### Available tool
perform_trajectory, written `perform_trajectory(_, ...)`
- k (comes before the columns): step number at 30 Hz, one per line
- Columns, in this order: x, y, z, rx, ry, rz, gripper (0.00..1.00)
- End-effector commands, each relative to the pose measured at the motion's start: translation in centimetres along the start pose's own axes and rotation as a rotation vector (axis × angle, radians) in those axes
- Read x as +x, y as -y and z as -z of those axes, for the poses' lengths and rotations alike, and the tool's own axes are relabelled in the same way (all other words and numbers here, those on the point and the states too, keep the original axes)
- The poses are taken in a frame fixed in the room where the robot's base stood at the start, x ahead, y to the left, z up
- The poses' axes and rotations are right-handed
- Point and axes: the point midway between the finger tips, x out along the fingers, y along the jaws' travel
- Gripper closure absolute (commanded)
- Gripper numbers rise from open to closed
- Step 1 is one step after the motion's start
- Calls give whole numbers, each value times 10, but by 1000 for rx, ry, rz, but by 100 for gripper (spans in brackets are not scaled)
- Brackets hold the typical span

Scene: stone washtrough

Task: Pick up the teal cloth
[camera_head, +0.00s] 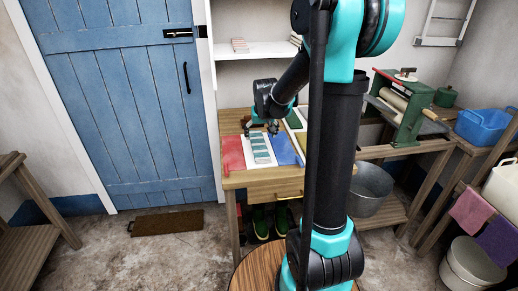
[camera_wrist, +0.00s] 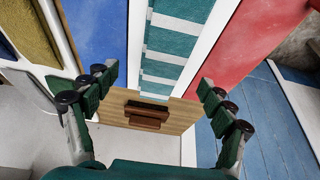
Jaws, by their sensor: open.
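The teal cloth (camera_head: 260,149) lies flat on a white strip of the wooden table (camera_head: 262,182), with pale bands across it. In the wrist view the teal cloth (camera_wrist: 166,52) runs between the fingers, with white on both sides. My gripper (camera_head: 262,130) is at the far end of the cloth, above the tabletop. In the wrist view my gripper (camera_wrist: 158,84) is open, its fingers spread wide on either side of the cloth and nothing between them. I cannot tell the exact height of the fingertips above the cloth.
A red cloth (camera_head: 232,154) lies left of the teal one and a blue cloth (camera_head: 283,149) right of it. A dark green piece (camera_head: 294,120) lies farther back. A shelf (camera_head: 256,51) hangs behind. A green mangle (camera_head: 410,108) stands to the right.

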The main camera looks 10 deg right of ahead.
Motion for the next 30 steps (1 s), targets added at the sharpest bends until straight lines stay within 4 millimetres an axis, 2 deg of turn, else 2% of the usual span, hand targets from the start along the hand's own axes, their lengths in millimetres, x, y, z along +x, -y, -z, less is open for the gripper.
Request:
perform_trajectory(12, 46, 4, -6, 0, 0, 0, 17)
perform_trajectory(23, 52, 4, -6, 0, 0, 0, 17)
perform_trajectory(30, 52, 4, -6, 0, 0, 0, 47)
